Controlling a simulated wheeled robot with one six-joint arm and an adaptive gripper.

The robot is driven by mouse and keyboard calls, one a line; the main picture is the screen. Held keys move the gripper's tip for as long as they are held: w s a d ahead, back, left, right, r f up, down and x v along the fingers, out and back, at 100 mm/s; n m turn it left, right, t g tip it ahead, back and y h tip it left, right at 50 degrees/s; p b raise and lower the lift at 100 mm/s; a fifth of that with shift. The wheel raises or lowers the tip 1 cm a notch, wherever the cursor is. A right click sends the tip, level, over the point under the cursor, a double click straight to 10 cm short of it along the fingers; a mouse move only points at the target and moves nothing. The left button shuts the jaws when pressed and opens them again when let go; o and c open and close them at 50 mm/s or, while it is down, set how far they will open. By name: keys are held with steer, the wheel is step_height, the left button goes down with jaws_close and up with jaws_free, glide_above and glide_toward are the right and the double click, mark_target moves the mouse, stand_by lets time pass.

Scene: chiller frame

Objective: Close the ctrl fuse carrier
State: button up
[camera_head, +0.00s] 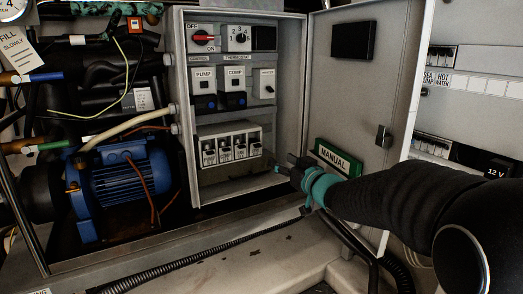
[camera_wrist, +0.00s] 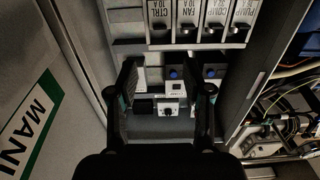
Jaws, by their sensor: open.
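The row of fuse carriers sits in the lower part of the open control cabinet. The ctrl fuse carrier (camera_head: 255,142) is at the right end of the row, nearest the door. In the wrist view, its CTRL 10 A label (camera_wrist: 160,20) is at the left end of the row, beside FAN, COMP and PUMP. I cannot tell clearly how far it is tilted out. My gripper (camera_head: 283,170) is in front of the cabinet, to the lower right of the row. In the wrist view my gripper (camera_wrist: 168,85) has its fingers apart with nothing held between them, clear of the carriers.
The open cabinet door (camera_head: 360,85) with a green MANUAL (camera_head: 338,157) stands close on the right of my gripper. Above the carriers are pump and comp switches, a thermostat knob (camera_head: 239,39) and a red switch (camera_head: 203,38). A blue motor (camera_head: 125,180) stands to the left.

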mark_target(258, 145)
steer(key=x, duration=1.3)
jaws_close()
